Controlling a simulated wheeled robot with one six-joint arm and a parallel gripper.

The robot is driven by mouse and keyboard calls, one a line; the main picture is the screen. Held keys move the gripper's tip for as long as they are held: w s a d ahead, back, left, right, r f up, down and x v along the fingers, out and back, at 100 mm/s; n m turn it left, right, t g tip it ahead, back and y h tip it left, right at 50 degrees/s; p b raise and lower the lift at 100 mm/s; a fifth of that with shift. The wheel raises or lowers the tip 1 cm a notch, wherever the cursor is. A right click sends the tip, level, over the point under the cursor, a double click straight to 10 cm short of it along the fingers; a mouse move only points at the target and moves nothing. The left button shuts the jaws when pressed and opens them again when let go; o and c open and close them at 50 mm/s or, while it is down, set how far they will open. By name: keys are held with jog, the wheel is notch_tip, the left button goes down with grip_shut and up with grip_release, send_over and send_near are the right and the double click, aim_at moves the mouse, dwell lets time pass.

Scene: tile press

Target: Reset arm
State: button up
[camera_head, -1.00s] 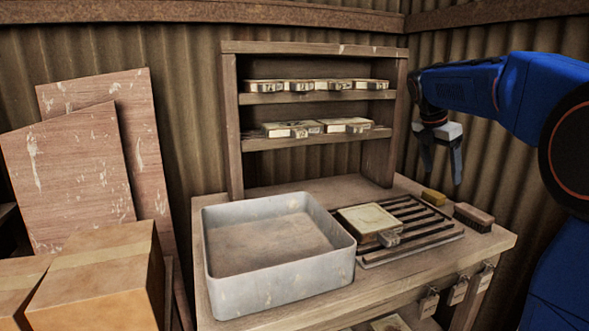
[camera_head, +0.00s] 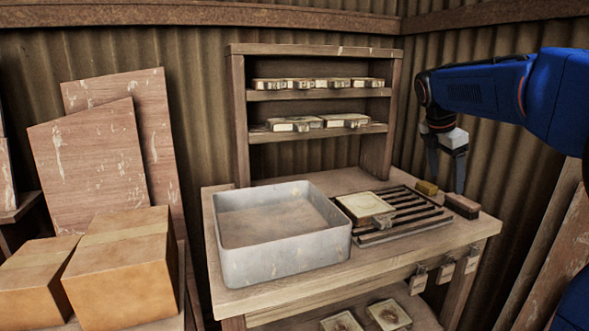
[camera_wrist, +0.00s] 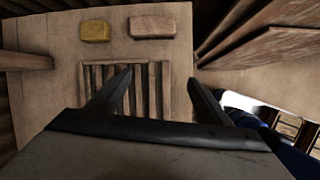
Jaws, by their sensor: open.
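My gripper (camera_head: 446,172) is open and empty, fingers pointing down, above the right end of the wooden bench (camera_head: 290,285). In the wrist view my gripper (camera_wrist: 160,82) shows its two fingers spread apart with nothing between them. Below it lie a slatted rack (camera_head: 400,226), a yellow block (camera_head: 427,188) and a brown brush-like block (camera_head: 462,206). In the wrist view the yellow block (camera_wrist: 95,31) and the brown block (camera_wrist: 153,22) lie beyond the fingertips. A framed tile (camera_head: 364,205) rests on the left part of the rack.
A metal tray (camera_head: 285,255) stands at the bench's left. Behind it a wooden shelf unit (camera_head: 240,130) holds several tile moulds. Cardboard boxes (camera_head: 120,270) and leaning boards (camera_head: 90,160) stand at left. Tags hang from the front edge, and more moulds (camera_head: 389,313) lie below.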

jog(key=s+a+f+m+t+y, duration=0.1)
jog(key=s+a+f+m, duration=0.3)
jog(key=s, duration=0.7)
jog(key=s+a+f+m+t+y, duration=0.1)
jog(key=s+a+f+m, duration=0.3)
jog(key=s+f+m, duration=0.5)
jog(key=s+a+f+m+t+y, duration=0.1)
jog(key=s+a+f+m, duration=0.3)
jog(key=s, duration=1)
notch_tip(320, 180, down, 2)
jog(key=m, duration=0.3)
jog(key=shift+s+f+y, duration=0.2)
jog(key=shift+y, duration=0.2)
